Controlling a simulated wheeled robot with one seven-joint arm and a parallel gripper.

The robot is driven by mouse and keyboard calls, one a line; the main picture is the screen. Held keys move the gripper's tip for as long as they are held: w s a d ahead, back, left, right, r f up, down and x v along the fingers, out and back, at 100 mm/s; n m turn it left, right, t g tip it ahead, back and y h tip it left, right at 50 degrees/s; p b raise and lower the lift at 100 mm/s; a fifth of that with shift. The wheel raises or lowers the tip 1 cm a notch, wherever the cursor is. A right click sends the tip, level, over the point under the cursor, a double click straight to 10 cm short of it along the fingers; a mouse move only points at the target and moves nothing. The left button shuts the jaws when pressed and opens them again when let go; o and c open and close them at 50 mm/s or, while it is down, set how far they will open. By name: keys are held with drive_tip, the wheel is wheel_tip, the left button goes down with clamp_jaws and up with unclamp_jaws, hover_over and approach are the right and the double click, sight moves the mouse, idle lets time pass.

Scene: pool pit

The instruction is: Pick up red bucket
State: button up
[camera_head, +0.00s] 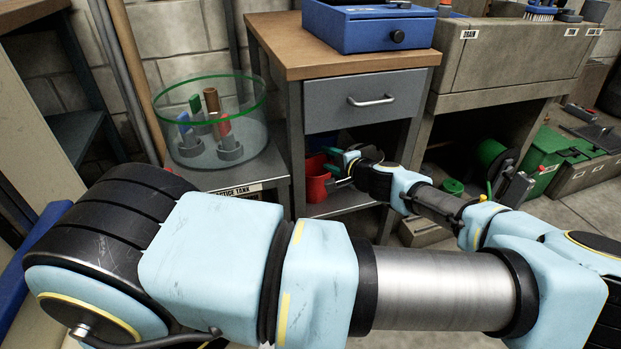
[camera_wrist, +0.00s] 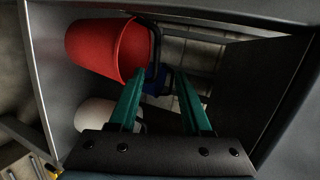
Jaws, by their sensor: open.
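The red bucket (camera_head: 316,180) stands on the open lower shelf under the grey drawer. In the wrist view the red bucket (camera_wrist: 108,48) is at the upper left, with a dark handle at its rim. My gripper (camera_head: 335,164) reaches into the shelf space beside the bucket. In the wrist view my gripper (camera_wrist: 160,76) has two green fingers spread apart with nothing between them. The left finger is close to the bucket's rim; I cannot tell whether they touch. In the head view the gripper partly hides the bucket.
A blue object (camera_wrist: 154,82) and a whitish round object (camera_wrist: 96,118) are near the bucket on the shelf. The grey drawer (camera_head: 340,103) sits right above. A clear tank (camera_head: 212,150) with a green rim stands to the left. A green bin (camera_head: 548,160) is at right.

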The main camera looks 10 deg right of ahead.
sight(314, 155)
drive_tip(key=shift+f+b+x, duration=0.2)
drive_tip(key=shift+b+x, duration=0.25)
drive_tip(key=shift+x, duration=1.8)
drive_tip(key=shift+f+b+x, duration=0.15)
drive_tip(key=shift+b+x, duration=0.3)
drive_tip(key=shift+x, duration=1.8)
drive_tip(key=shift+s+d, duration=0.1)
drive_tip(key=shift+s, duration=0.05)
clamp_jaws()
